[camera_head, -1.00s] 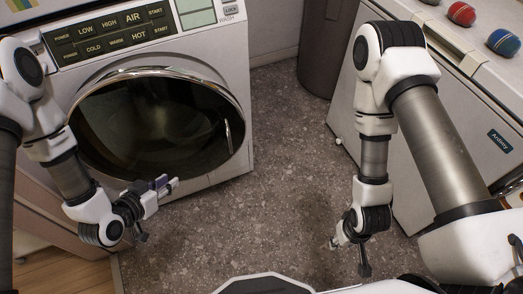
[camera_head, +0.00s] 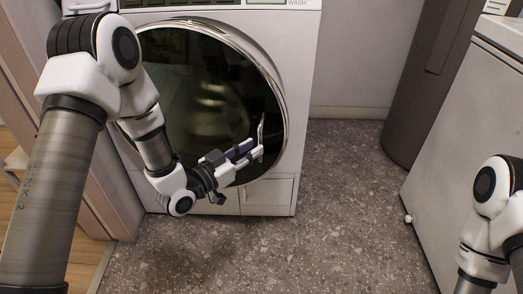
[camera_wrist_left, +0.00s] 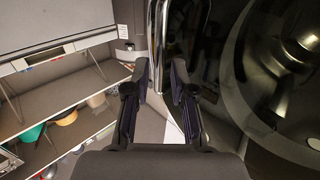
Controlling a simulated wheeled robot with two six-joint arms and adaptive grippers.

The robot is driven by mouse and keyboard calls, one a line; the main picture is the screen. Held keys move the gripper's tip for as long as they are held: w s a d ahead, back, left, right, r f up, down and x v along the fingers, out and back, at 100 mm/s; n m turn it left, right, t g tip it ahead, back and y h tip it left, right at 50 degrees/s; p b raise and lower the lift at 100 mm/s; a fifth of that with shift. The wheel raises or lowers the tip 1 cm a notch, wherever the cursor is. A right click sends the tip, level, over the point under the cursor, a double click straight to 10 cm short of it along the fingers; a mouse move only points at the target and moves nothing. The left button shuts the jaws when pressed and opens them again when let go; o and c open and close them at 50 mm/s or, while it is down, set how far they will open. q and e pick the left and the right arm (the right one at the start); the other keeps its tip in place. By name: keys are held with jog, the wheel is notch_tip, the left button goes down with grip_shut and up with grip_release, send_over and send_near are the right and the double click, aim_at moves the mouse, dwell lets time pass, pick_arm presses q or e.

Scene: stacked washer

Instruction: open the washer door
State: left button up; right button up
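The washer (camera_head: 293,50) is white, and its round dark glass door (camera_head: 195,75) with a chrome rim looks shut in the head view. A short upright chrome handle (camera_head: 261,129) sits at the door's right side. My left gripper (camera_head: 251,150) is in front of the door's lower right, with its fingertips by the handle's lower end. In the left wrist view the fingers (camera_wrist_left: 159,80) are apart, with a chrome bar (camera_wrist_left: 156,40) running between or just beyond them. Contact cannot be told. My right arm shows at the lower right; its gripper is out of view.
A small panel (camera_head: 268,192) is below the door. A grey cylindrical bin (camera_head: 425,90) and a white cabinet (camera_head: 460,150) stand to the right. Speckled floor (camera_head: 340,210) is free between them and the washer. A wooden frame (camera_head: 75,170) borders the left.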

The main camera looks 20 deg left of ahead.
aim_at(260, 143)
pick_arm(q)
jog(key=x, duration=0.3)
jog(key=shift+f+b, duration=0.15)
jog(key=shift+b, duration=0.15)
jog(key=shift+w+d, duration=0.1)
jog(key=shift+w, duration=0.2)
grip_shut()
jog(key=shift+s, duration=0.1)
